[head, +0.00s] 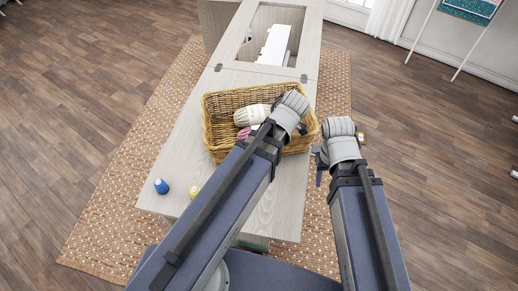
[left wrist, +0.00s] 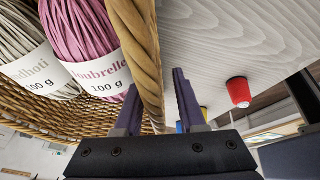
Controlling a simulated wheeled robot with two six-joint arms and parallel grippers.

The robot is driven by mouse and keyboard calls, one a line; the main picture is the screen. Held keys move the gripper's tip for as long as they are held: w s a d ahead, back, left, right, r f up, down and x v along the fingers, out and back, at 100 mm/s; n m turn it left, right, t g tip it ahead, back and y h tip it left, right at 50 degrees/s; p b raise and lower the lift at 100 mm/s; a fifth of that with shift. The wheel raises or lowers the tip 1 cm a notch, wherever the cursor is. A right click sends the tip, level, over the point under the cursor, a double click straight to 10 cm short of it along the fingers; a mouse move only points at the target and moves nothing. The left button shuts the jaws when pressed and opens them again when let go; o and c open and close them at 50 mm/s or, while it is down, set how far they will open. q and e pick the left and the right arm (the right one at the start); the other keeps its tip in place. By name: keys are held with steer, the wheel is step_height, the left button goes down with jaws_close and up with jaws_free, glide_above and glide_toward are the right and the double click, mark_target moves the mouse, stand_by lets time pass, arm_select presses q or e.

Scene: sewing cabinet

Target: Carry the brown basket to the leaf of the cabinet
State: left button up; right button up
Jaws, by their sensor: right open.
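The brown wicker basket (head: 222,104) is on or just above the pale wooden leaf (head: 178,160), the near panel past the cabinet's hinges. I cannot tell if it touches. It holds a cream yarn skein (head: 250,115) and a pink one (left wrist: 82,35). My left arm crosses over the basket and hides part of it. In the left wrist view, the left gripper (left wrist: 157,95) is open, with the basket's rim between its fingers. My right gripper (head: 319,170) is open beside the basket's right end, partly hidden by its wrist.
A blue spool (head: 161,186) and a yellow spool (head: 194,191) stand near the leaf's front edge. A red spool (left wrist: 238,90) shows in the left wrist view. A white machine (head: 273,45) sits in the cabinet's opening. A woven rug (head: 110,205) lies below.

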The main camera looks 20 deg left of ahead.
arm_select(q)
steer(key=shift+r, duration=0.15)
steer(key=shift+d+r+p, duration=0.15)
steer(key=shift+r+p, duration=0.35)
steer(key=shift+p, duration=0.15)
steer(key=p+v, duration=1)
steer(key=v, duration=0.1)
steer(key=shift+o, duration=0.6)
steer(key=shift+s+a+r+h+p, duration=0.15)
steer(key=shift+a+h+p, duration=0.2)
steer(key=shift+h+p, duration=0.1)
steer(key=shift+s+a+r+h+p, duration=0.1)
steer(key=shift+s+a+h+p, duration=0.05)
steer(key=shift+a+h+p, duration=0.3)
steer(key=shift+a+r+t+h+p, duration=0.35)
steer(key=shift+a+h+p, duration=0.2)
steer(key=shift+h, duration=0.45)
steer(key=shift+r+h, duration=0.1)
steer(key=shift+h, duration=0.3)
step_height(320, 180, down, 8)
steer(key=b, duration=0.7)
steer(key=shift+a+b, duration=0.15)
steer(key=shift+b, duration=0.2)
